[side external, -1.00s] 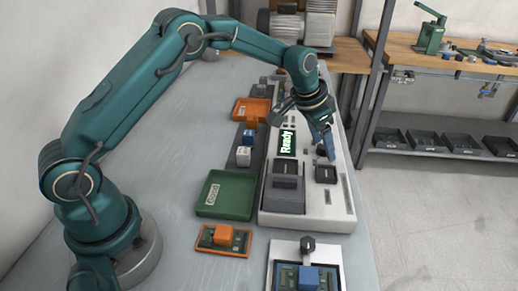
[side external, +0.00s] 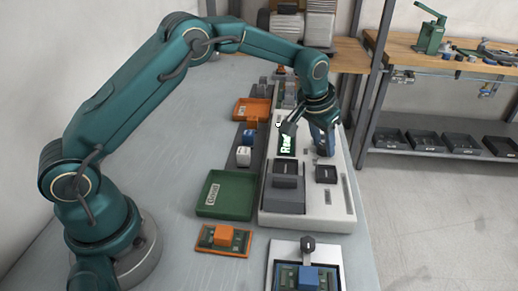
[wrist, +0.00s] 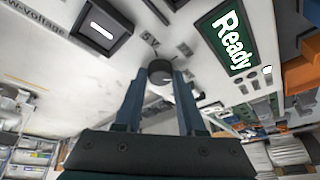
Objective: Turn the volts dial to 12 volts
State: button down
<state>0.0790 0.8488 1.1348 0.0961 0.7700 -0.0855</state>
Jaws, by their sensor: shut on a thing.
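The dial (wrist: 160,70) is a dark round knob on the white panel of the test unit (side external: 300,215). In the wrist view my gripper (wrist: 159,78) has one blue finger on each side of the knob, and it is shut on it. In the side view my gripper (side external: 325,152) points down at the right part of the panel and hides the dial.
A black square part (wrist: 102,27) sits on the panel near the dial. Left of the unit are a green tray (side external: 205,208) and an orange tray (side external: 246,109). An orange fixture (side external: 224,240) and a blue-topped fixture (side external: 308,278) lie in front.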

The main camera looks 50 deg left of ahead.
jog(key=n+y, duration=0.1)
jog(key=n, duration=0.3)
jog(key=shift+w+d+n+g+y, duration=0.1)
jog(key=shift+d+n+g+y, duration=0.1)
jog(key=shift+n+g+y, duration=0.15)
jog(key=shift+w+n+g+y, duration=0.2)
jog(key=shift+n+y, duration=0.25)
jog(key=shift+n, duration=1.2)
jog(key=shift+s+n+g, duration=0.1)
jog(key=shift+n+g, duration=0.15)
jog(key=shift+n, duration=0.15)
jog(key=c, duration=0.5)
grip_release()
